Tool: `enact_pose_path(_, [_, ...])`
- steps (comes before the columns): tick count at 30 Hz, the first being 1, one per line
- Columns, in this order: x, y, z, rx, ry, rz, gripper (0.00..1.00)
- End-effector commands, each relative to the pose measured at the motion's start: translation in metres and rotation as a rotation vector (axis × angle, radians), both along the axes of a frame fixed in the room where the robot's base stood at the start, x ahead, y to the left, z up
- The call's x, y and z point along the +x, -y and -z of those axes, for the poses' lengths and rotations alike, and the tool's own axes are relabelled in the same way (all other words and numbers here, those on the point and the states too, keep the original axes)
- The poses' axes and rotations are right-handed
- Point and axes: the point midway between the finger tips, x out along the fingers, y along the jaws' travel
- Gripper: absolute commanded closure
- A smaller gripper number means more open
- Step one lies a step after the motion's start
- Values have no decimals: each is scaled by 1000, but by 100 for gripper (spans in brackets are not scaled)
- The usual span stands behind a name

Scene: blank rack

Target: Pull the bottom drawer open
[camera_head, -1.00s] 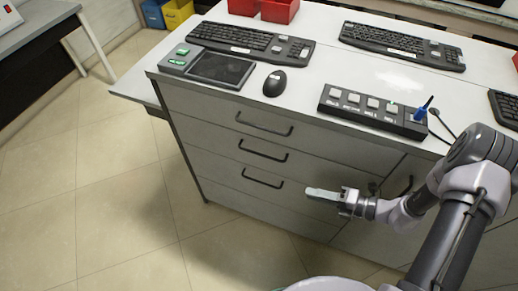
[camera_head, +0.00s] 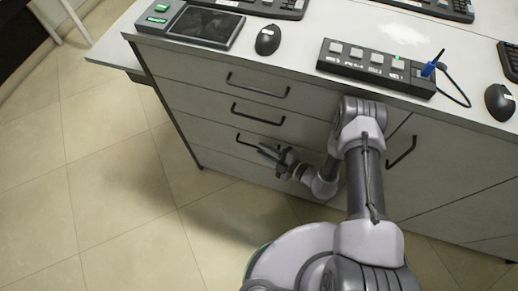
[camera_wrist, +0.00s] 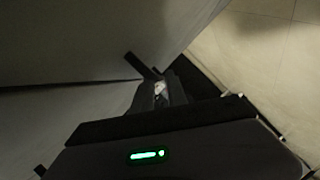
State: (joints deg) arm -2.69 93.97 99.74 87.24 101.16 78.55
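The bottom drawer (camera_head: 215,133) is the lowest of three stacked drawers in the grey cabinet. Its front looks flush with the drawers above. Its dark bar handle (camera_head: 243,141) shows at the left, and its right part is hidden by my gripper. My gripper (camera_head: 265,151) is at the right end of this handle, reaching in from the right. In the wrist view, the fingers (camera_wrist: 158,92) are beside a dark bar (camera_wrist: 142,66) that looks like the handle. Whether they touch or enclose it, and how far apart they are, is too dark to tell.
Two more drawer handles (camera_head: 257,86) are above, and a cabinet door handle (camera_head: 401,152) is to the right of my arm. The worktop holds a button box (camera_head: 375,68), a mouse (camera_head: 267,40) and keyboards. The tiled floor (camera_head: 110,200) in front and left is clear.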

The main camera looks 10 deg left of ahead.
Motion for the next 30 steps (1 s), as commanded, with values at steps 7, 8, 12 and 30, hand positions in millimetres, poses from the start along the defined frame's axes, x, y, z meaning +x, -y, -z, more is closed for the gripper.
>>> enact_pose_path(7, [10,-22,6,-1,0,-1,82])
enact_pose_path(8, [10,-23,6,-1,0,-1,82])
enact_pose_path(12, [11,-24,5,0,0,0,82])
enact_pose_path(30, [10,-23,5,-1,0,-1,100])
